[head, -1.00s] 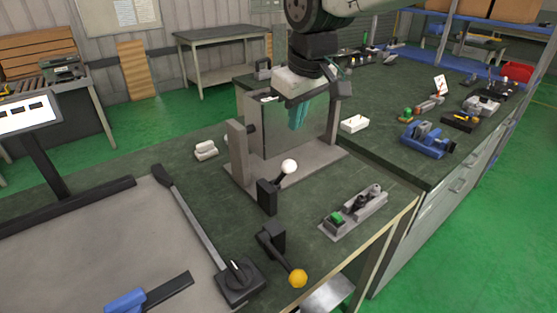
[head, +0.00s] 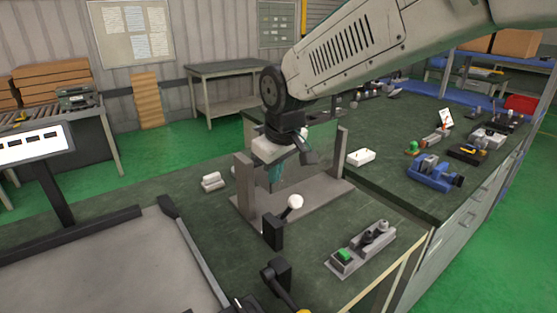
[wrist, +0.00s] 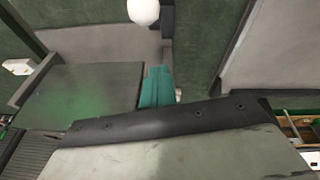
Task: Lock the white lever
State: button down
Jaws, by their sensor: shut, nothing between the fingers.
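The white lever has a round white knob (head: 295,201) on a short arm tilted up to the right from a black block (head: 272,232) on the green bench. The knob also shows at the top of the wrist view (wrist: 143,11). My gripper (head: 275,174), with teal fingers, is behind and slightly left of the knob in the head view, apart from it. In the wrist view the teal fingers (wrist: 157,88) are together and empty, with the knob beyond them. Part of the fingers is hidden by the dark wrist edge.
A grey frame with an upright post (head: 246,185) and a clear panel stands around my gripper. A second black lever block (head: 278,278) is at the front, its yellow knob cut off by the frame edge. A grey button box (head: 360,248) sits to the right.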

aim_at(285, 212)
jog(key=x, duration=0.3)
jog(key=shift+f, duration=0.4)
jog(key=shift+s+d+f, duration=0.45)
jog(key=shift+s+d, duration=0.1)
jog(key=shift+d, duration=0.1)
jog(key=shift+s+d+f, duration=0.4)
jog(key=shift+s+d, duration=0.2)
jog(key=shift+d, duration=0.05)
